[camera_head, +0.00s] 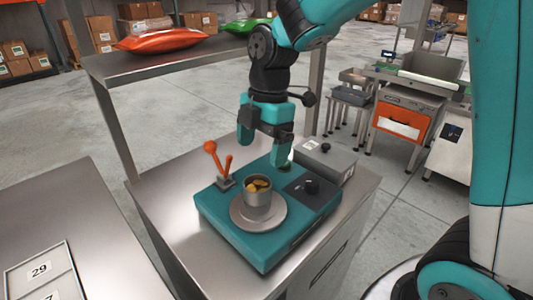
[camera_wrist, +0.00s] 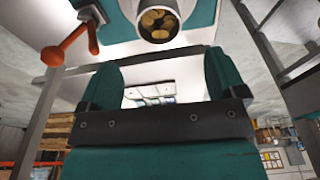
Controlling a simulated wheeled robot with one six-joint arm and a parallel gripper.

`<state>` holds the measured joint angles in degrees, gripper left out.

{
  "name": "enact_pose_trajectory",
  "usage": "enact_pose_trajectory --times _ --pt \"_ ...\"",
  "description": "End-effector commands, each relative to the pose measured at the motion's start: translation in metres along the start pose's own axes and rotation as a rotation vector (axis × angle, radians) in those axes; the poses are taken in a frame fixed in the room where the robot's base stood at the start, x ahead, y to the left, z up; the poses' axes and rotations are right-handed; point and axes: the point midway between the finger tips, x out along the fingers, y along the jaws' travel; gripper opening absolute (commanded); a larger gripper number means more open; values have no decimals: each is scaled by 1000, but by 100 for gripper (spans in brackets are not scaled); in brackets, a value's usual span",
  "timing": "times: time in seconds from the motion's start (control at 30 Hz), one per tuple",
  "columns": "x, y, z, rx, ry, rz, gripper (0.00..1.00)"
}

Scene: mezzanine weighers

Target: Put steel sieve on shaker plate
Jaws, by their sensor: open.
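The steel sieve (camera_head: 258,198) looks like an upright grey metal cup with yellow-brown pieces inside. It stands on the round light-grey shaker plate (camera_head: 242,221), near its middle, on top of a teal machine (camera_head: 215,212). The sieve also shows at the top edge of the wrist view (camera_wrist: 158,36), partly cut off. My gripper (camera_head: 265,147) is open and empty, above and behind the sieve and apart from it. Its two teal fingers show spread in the wrist view (camera_wrist: 162,75), with nothing between them.
An orange lever (camera_head: 212,157) rises from the machine's left rear. A grey box (camera_head: 327,162) with a black knob stands behind right. A steel shelf (camera_head: 185,55) with an orange bag (camera_head: 160,35) is behind my gripper. A numbered tray (camera_head: 40,274) lies on the left table.

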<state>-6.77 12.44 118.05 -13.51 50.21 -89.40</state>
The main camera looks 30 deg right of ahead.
Motion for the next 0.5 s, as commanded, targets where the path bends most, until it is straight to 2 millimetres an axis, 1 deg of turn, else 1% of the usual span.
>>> enact_pose_trajectory --times 0.07,0.17,0.3,0.4,0.5 --pt "-6 -10 -10 67 10 10 90" --pt "-12 -33 -30 248 38 27 90" --pt "-19 -79 -65 593 106 38 90" --pt "-19 -111 -85 828 156 27 90" --pt "-18 -137 -100 1018 196 3 90"
